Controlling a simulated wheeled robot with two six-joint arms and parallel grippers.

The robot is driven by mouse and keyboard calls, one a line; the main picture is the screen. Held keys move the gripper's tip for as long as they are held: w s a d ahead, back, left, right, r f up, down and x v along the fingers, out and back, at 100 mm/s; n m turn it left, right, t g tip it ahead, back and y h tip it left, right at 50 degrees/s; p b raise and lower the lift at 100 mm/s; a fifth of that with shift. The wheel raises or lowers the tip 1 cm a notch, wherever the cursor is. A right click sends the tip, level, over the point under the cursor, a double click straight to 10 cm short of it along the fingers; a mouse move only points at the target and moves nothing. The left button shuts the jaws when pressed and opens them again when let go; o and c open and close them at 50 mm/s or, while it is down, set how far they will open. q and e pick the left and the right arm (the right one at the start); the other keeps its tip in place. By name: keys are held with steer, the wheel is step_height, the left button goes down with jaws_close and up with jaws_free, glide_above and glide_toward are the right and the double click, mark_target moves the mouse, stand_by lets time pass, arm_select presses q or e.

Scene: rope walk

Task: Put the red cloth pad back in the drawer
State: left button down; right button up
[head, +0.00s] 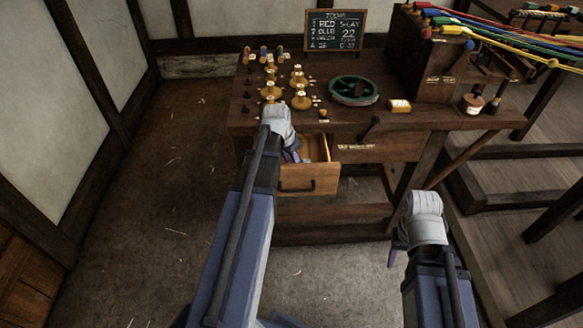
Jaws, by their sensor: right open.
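The small wooden drawer (311,179) under the bench's front edge is pulled open, and part of its light inside shows. My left gripper (291,156) is at the drawer's left part, mostly hidden by its own arm and wrist; I cannot tell whether it is open or shut, or whether it holds anything. I cannot make out the red cloth pad; it may be hidden behind my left arm. My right gripper (394,252) is open, low in front of the bench and to the right of the drawer, away from it.
A dark handle (370,128) sticks out at the front. The floor at left is clear.

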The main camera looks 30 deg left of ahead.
arm_select(q)
steer(key=shift+f, duration=0.35)
arm_select(e)
steer(key=shift+f, duration=0.3)
arm_select(q)
steer(key=shift+f, duration=0.15)
steer(key=c, duration=0.8)
jaws_free()
arm_select(e)
steer(key=shift+f, duration=0.15)
arm_select(q)
steer(key=p+v, duration=1.1)
steer(key=v, duration=0.1)
steer(key=shift+w+p, duration=0.1)
steer(key=shift+p, duration=0.25)
arm_select(e)
step_height(320, 180, up, 12)
steer(key=shift+f, duration=0.1)
